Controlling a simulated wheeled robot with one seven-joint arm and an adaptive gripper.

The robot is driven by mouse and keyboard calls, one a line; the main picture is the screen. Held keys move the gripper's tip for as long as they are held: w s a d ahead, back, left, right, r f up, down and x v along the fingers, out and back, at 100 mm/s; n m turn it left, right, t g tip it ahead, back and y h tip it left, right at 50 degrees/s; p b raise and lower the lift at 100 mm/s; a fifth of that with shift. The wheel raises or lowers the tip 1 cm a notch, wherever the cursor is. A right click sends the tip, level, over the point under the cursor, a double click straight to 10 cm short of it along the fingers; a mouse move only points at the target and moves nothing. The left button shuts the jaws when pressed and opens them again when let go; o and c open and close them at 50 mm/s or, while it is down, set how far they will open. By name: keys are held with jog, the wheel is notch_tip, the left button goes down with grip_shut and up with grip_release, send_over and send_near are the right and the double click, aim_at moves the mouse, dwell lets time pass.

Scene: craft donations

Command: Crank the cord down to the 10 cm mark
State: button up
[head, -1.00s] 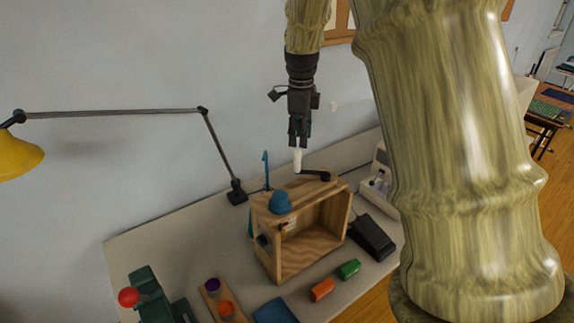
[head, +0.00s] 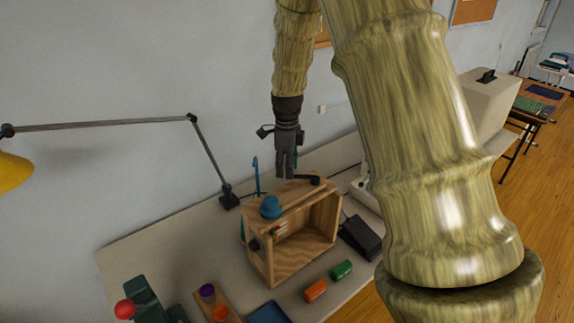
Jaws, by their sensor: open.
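A wooden open-fronted box (head: 290,262) stands on the table. On its top is a black crank arm (head: 303,179); its upright white handle is now hidden behind my gripper. My gripper (head: 285,175) points straight down at the handle end of the crank, with its fingertips at about the handle's height. It is open, and I cannot tell whether the fingers touch the handle. A blue dome (head: 271,208) sits at the box's top left corner. A small marked strip (head: 279,230) shows below it. I cannot make out the cord or a 10 cm mark.
A blue upright rod (head: 256,175) stands behind the box. A lamp's jointed arm (head: 110,124) is at left. Orange (head: 315,291) and green (head: 342,270) blocks lie in front, and a black pedal-like object (head: 358,237) at right. My large arm link covers the right middle.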

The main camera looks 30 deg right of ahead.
jog(key=shift+s+f, duration=0.1)
jog(key=shift+f, duration=0.3)
grip_shut()
jog(key=shift+w, duration=0.25)
